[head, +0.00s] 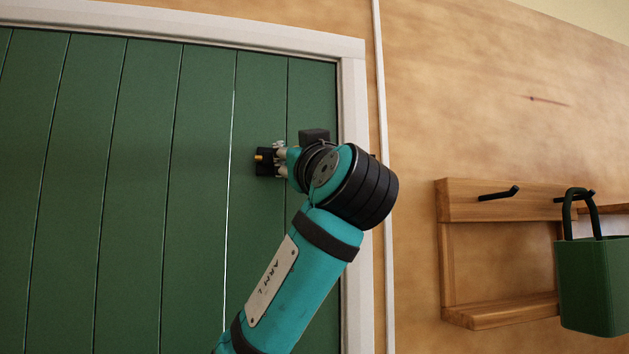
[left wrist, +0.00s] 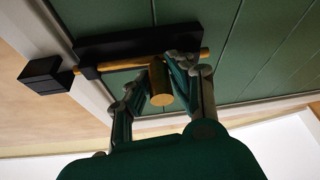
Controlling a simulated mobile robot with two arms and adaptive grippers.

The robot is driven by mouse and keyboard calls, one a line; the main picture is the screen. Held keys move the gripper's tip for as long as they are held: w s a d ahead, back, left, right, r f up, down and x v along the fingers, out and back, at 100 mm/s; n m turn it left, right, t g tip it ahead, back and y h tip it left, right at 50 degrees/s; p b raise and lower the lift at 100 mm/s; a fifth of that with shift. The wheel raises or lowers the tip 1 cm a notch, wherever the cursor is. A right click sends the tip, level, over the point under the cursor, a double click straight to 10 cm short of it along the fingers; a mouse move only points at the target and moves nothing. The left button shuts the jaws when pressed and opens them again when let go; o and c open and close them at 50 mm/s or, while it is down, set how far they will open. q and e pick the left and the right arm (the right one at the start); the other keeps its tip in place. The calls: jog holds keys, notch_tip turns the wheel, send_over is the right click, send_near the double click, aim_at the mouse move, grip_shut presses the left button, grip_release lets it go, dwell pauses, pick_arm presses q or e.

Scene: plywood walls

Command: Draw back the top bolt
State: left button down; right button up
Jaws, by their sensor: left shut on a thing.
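The top bolt has a black backplate (left wrist: 110,46) on the green door, a brass rod (left wrist: 192,57) and a brass knob (left wrist: 160,82). Its black keeper (left wrist: 47,75) sits on the white frame at the left of the left wrist view. The rod reaches up to the keeper; I cannot tell how far inside it goes. My left gripper (head: 280,156) is shut on the knob, one finger on each side. My right gripper is out of view.
The green plank door (head: 140,180) fills the left, inside a white frame (head: 354,100).

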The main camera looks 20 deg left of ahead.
pick_arm(q)
jog(key=shift+s+a, duration=0.35)
jog(key=shift+a, duration=0.1)
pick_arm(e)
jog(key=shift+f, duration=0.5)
pick_arm(q)
jog(key=c, duration=1.5)
grip_release()
jog(key=shift+a, duration=0.1)
jog(key=o, duration=0.3)
jog(key=shift+s+a, duration=0.1)
jog(key=shift+a, duration=0.1)
jog(key=shift+o, duration=0.2)
jog(key=v, duration=1.2)
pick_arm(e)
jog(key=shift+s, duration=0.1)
